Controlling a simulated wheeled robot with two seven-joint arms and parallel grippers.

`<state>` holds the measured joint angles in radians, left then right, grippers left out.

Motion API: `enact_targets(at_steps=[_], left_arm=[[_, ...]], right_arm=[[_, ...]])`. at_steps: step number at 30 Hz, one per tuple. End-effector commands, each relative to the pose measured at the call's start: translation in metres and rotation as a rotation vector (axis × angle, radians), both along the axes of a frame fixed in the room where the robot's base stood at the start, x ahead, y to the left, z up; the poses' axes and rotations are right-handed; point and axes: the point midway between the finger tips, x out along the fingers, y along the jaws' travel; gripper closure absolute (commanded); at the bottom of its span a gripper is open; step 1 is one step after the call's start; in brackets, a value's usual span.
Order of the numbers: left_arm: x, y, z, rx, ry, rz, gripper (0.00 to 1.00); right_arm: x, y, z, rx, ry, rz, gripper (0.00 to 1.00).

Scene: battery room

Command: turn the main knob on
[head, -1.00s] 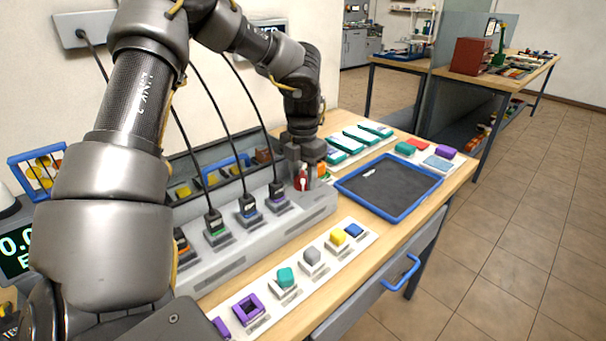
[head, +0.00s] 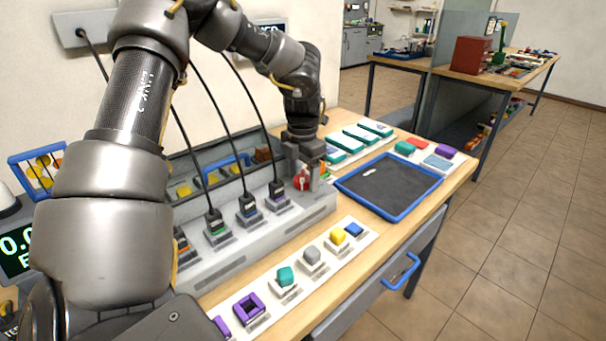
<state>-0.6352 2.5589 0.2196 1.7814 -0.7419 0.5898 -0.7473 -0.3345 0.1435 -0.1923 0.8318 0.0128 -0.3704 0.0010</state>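The main knob (head: 302,182) is red with a pale mark and sits at the far right end of the grey power strip (head: 319,207). My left gripper (head: 304,176) reaches down from above at that end. Its fingers stand on both sides of the knob and appear closed on it, hiding part of it. The pale mark on the knob is only partly seen. My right gripper is out of view.
Black plugs with cables (head: 247,208) stand in the strip, left of the knob. A blue-rimmed tray (head: 432,199) lies to the right. A white strip with coloured blocks (head: 312,257) lies in front. A dark bin (head: 205,177) stands behind.

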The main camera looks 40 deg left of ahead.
Motion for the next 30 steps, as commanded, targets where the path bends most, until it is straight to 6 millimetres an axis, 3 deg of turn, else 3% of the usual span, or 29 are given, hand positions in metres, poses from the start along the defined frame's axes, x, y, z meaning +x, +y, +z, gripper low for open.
enact_targets(at_steps=[11,17,24,30], left_arm=[[0.001,0.000,0.008,0.001,-0.002,0.001,0.36],[0.001,0.000,0.044,0.000,-0.005,0.000,0.36],[0.000,0.000,0.089,-0.001,-0.002,0.001,0.36],[0.000,0.000,0.106,0.000,-0.001,0.001,0.36]], right_arm=[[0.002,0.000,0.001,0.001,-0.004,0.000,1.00],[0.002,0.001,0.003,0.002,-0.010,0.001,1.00],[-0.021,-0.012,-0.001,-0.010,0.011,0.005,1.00],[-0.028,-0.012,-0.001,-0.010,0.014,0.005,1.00]])
